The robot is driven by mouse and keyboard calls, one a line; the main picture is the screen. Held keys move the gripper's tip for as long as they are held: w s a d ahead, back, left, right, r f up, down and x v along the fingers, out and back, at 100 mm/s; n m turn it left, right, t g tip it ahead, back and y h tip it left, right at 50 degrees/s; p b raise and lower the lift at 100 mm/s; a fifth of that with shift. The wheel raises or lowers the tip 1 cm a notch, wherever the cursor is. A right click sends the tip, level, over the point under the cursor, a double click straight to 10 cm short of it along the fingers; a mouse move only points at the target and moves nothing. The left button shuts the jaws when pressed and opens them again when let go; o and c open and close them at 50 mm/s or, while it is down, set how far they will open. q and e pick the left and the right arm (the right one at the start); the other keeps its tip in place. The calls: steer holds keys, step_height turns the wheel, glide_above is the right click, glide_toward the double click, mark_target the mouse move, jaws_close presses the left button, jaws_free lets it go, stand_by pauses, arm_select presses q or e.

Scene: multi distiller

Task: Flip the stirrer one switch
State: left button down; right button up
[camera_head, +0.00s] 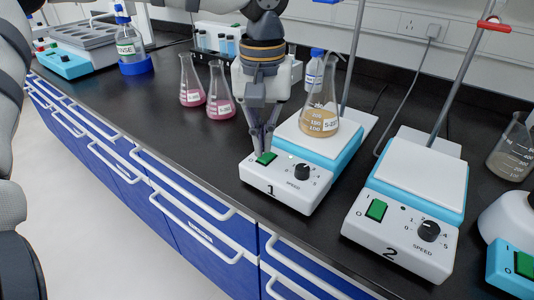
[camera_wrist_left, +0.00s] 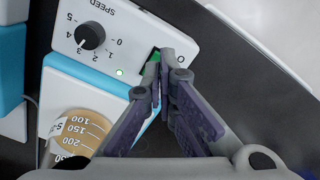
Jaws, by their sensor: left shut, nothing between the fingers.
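Stirrer one (camera_head: 285,190) is a white and light-blue box marked "1", with a black speed knob (camera_head: 302,172) and a green switch (camera_head: 266,158) on its sloped front. My left gripper (camera_head: 264,150) is shut and empty, pointing down with its tips at the switch. In the left wrist view the closed fingertips (camera_wrist_left: 163,75) cover part of the green switch (camera_wrist_left: 150,72); I cannot tell whether they touch it. My right gripper is not in view.
A flask with tan liquid (camera_head: 319,122) stands on stirrer one's plate, close to my gripper. Stirrer two (camera_head: 400,225) stands to the right. Two flasks with pink liquid (camera_head: 220,104) stand to the left. Bare black counter (camera_head: 190,135) lies left of stirrer one.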

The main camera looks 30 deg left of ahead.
mark_target(263, 158)
arm_select(q)
steer(key=shift+f, duration=1.2)
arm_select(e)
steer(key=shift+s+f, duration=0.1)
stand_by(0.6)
arm_select(q)
step_height(263, 158, up, 5)
steer(key=shift+r+p, duration=0.1)
steer(key=shift+p, duration=0.5)
steer(key=shift+r, duration=0.9)
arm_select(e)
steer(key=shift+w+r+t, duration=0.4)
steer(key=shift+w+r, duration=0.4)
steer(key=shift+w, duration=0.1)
